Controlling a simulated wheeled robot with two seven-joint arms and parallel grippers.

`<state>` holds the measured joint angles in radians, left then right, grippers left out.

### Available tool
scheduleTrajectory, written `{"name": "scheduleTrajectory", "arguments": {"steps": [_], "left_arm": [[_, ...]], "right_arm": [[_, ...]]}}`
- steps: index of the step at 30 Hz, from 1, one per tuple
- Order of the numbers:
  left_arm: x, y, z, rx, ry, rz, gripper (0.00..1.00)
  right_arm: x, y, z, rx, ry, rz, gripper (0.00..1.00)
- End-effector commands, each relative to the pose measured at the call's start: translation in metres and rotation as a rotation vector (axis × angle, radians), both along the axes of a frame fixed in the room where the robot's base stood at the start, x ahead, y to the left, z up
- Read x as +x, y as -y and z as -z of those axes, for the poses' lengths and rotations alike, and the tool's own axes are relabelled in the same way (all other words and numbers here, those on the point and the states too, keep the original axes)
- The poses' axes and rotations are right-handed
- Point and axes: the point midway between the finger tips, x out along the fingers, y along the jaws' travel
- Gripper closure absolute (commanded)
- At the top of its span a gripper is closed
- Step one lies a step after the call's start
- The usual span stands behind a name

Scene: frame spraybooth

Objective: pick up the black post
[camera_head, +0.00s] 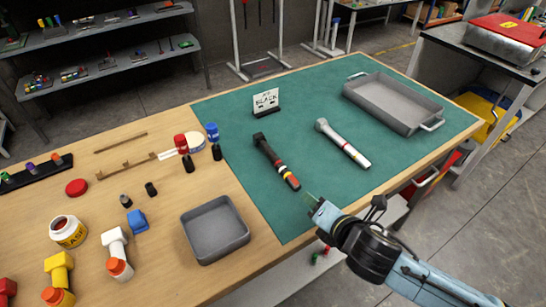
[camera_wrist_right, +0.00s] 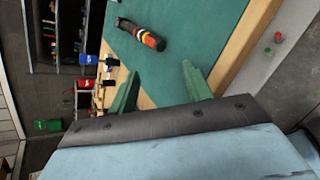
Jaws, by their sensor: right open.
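A black post-like piece (camera_head: 275,160) lies on the green mat, with a wider black head at its far end and red, yellow and white bands near its front end. It also shows in the right wrist view (camera_wrist_right: 140,34), ahead of the fingers. My right gripper (camera_head: 314,201) is at the mat's front edge, right of and nearer than the banded end, apart from it. In the right wrist view its two green fingers (camera_wrist_right: 160,88) are spread with nothing between them. My left gripper is not in view.
A sign reading BLACK (camera_head: 266,101) stands behind the piece. A grey-white post-like piece (camera_head: 343,143) lies to its right. A grey handled tray (camera_head: 392,103) is at the back right, a grey bin (camera_head: 215,229) at front left. Small black cylinders (camera_head: 188,165) stand left.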

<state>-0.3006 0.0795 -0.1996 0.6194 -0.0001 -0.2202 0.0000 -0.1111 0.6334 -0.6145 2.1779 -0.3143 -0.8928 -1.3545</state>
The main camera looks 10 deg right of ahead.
Motion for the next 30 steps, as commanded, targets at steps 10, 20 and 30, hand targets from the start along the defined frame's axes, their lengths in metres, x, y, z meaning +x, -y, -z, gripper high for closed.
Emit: {"name": "scheduleTrajectory", "arguments": {"steps": [10, 20, 30], "left_arm": [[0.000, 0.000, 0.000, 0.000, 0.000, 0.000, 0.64], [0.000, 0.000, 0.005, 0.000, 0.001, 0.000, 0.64], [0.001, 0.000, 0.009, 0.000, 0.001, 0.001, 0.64]], "right_arm": [[0.028, 0.006, -0.001, -0.703, 0.296, -0.534, 0.51], [0.072, -0.008, 0.019, -0.753, 0.318, -0.568, 0.51], [0.102, -0.018, 0.033, -0.752, 0.316, -0.568, 0.51]]}}
